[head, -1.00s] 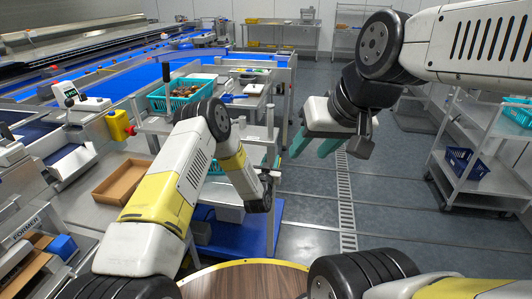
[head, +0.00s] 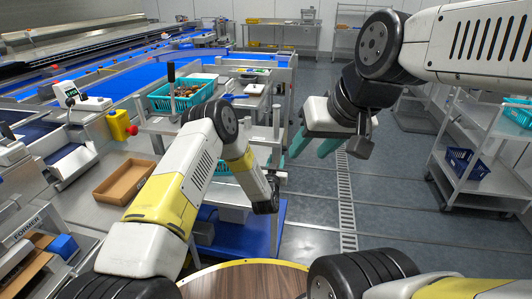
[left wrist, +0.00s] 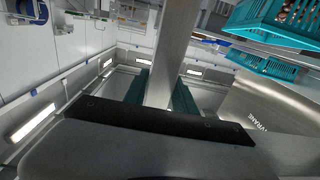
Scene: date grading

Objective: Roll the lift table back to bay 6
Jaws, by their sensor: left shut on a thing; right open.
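The lift table appears to be the grey cart with a blue base (head: 240,238) and upright posts, standing in front of the conveyor in the head view. A teal crate of dates (head: 180,96) appears to rest on its top. In the left wrist view my left gripper (left wrist: 160,95) is shut on a grey metal post (left wrist: 172,60), with a green finger on each side. In the head view those fingers are hidden behind my left arm. My right gripper (head: 318,142) is open and empty, raised above the floor to the right of the cart. No bay 6 marking is readable.
A grey shelf cart (head: 475,150) with a dark blue basket (head: 466,163) stands at the right. Open floor with a drain grate (head: 345,200) lies between. A conveyor with blue belts runs along the left. A brown tray (head: 124,183) lies on the bench.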

